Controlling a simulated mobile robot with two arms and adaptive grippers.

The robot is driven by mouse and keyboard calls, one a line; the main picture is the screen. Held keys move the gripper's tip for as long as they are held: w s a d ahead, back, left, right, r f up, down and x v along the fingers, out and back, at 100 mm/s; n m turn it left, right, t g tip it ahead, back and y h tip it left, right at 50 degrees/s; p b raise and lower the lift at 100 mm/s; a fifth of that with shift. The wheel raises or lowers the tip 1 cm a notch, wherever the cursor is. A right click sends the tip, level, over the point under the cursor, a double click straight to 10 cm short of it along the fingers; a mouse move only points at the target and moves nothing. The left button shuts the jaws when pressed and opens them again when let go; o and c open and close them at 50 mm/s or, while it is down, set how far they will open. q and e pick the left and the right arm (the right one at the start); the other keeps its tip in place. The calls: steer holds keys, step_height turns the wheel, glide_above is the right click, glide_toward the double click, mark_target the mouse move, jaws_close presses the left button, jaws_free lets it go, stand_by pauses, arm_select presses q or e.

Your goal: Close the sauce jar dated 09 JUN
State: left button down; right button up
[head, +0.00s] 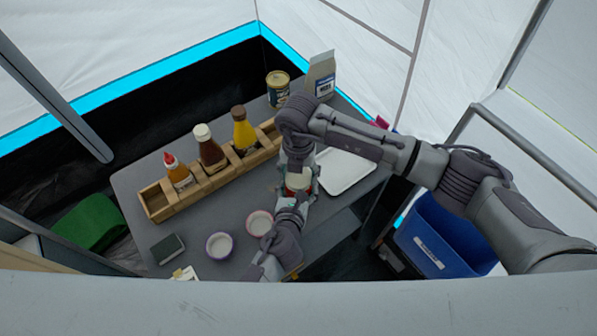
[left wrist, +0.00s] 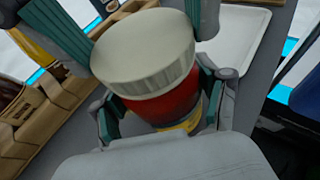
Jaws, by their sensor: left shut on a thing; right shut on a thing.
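A sauce jar (head: 298,183) with red sauce and a white lid (left wrist: 145,50) stands at the right-hand part of the grey table; the lid sits over its top. In the left wrist view its red body (left wrist: 170,104) and a yellow band low down show; no date is readable. My left gripper (left wrist: 162,110) is shut on the jar body, one finger on each side. My right gripper (head: 299,166) comes from above and is shut on the lid; its teal pads flank the lid in the left wrist view. I cannot tell how tightly the lid is seated.
A wooden rack (head: 154,201) with several sauce bottles runs behind the jar. A white tray (head: 345,172) lies to the right. Two small bowls, purple-rimmed (head: 220,246) and pink-rimmed (head: 260,223), and a dark box (head: 168,248) are left of my left arm. A can (head: 278,87) and carton (head: 321,75) stand at the back.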

steer(key=o, duration=1.4)
steer(key=shift+c, duration=0.2)
step_height(320, 180, up, 12)
arm_select(q)
jaws_free()
steer(key=shift+s, duration=0.1)
steer(key=v, duration=1.1)
steer(key=shift+s+r, duration=0.25)
steer(key=shift+s, duration=0.1)
